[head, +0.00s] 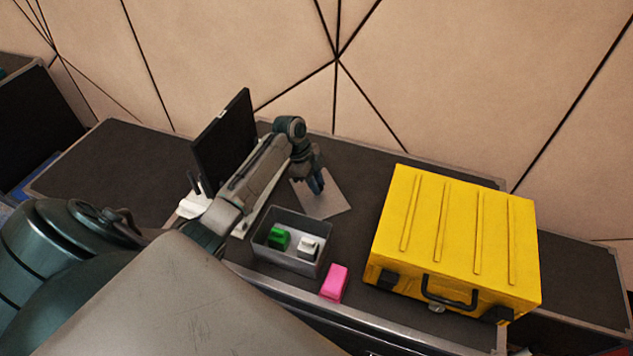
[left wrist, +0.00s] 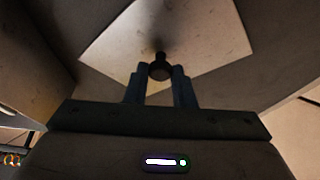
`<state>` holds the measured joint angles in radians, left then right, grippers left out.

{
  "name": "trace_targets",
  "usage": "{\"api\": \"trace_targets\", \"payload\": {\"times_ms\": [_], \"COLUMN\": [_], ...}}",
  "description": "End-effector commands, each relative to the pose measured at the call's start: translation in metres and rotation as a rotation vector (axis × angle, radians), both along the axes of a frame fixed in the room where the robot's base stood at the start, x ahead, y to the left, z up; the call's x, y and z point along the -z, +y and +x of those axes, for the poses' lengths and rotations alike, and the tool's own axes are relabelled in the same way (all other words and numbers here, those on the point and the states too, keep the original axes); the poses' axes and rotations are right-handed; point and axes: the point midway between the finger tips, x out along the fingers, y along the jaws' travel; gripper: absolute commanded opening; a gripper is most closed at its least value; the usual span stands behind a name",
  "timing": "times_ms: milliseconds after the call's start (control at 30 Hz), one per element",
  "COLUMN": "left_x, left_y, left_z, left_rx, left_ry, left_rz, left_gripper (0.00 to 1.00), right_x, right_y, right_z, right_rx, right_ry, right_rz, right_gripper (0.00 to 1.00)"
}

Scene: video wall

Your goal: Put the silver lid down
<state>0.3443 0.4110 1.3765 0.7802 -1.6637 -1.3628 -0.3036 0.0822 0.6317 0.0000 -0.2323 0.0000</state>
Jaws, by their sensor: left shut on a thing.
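The silver lid (head: 327,201) is a flat, square, light grey plate at the middle of the dark worktop, behind the grey bin. My left gripper (head: 318,186) points down over it. In the left wrist view, my left gripper (left wrist: 159,78) is shut on the dark round knob of the silver lid (left wrist: 204,36). The lid looks level with or close to the worktop; I cannot tell whether it touches. My right gripper is not in view.
A grey bin (head: 259,252) holds a green block (head: 278,237) and a white block (head: 308,247). A pink block (head: 334,283) lies right of it. A large yellow case (head: 455,240) stands on the right. A black screen (head: 225,140) stands behind my arm.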

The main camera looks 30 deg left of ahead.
Motion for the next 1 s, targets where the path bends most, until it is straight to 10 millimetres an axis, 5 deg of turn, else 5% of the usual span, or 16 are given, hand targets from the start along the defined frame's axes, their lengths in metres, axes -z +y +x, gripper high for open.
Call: {"api": "trace_targets", "payload": {"times_ms": [67, 100, 200, 567, 1000], "left_x": [0.003, 0.002, 0.002, -0.005, -0.083], "left_y": [0.0, 0.0, 0.0, 0.003, 0.035], "left_z": [0.0, 0.0, 0.0, 0.0, -0.007], "left_rx": [0.0, 0.0, 0.0, -0.001, -0.001], "left_ry": [0.0, 0.0, 0.0, -0.002, -0.003], "left_rz": [0.0, 0.0, 0.0, 0.001, 0.003], "left_gripper": [0.0, 0.3, 0.44, 0.44, 0.44], "right_x": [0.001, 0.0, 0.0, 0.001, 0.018], "right_y": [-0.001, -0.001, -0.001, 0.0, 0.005], "right_z": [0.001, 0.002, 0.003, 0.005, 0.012], "right_rx": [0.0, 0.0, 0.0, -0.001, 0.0], "right_ry": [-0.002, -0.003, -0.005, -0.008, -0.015], "right_rz": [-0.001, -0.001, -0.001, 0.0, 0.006], "right_gripper": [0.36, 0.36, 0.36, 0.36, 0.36]}}
